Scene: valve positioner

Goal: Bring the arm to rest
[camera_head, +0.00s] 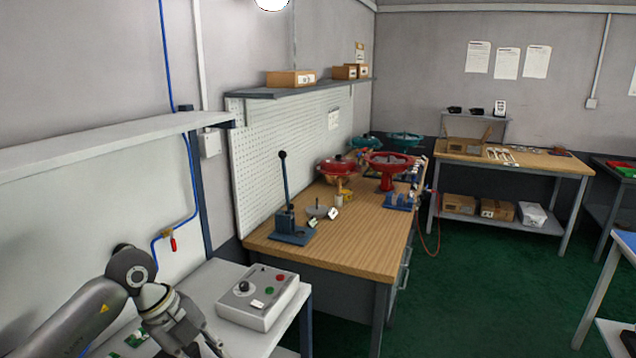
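My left arm (75,318) comes in from the lower left, over the grey bench at the left. My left gripper (208,350) points down and right at the bottom edge, left of the grey control box (260,298). Its fingertips are at or past the frame edge, so I cannot tell whether it is open or holds anything. My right arm and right gripper are not in view. The control box has a black knob, a red button and a green button on its sloped top.
A wooden workbench (345,238) holds a blue lever press (288,215) and red valve bodies (388,170). A shelf (110,142) juts out above the left bench. A second wooden table (535,162) stands at the back right. The green floor (480,290) between them is clear.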

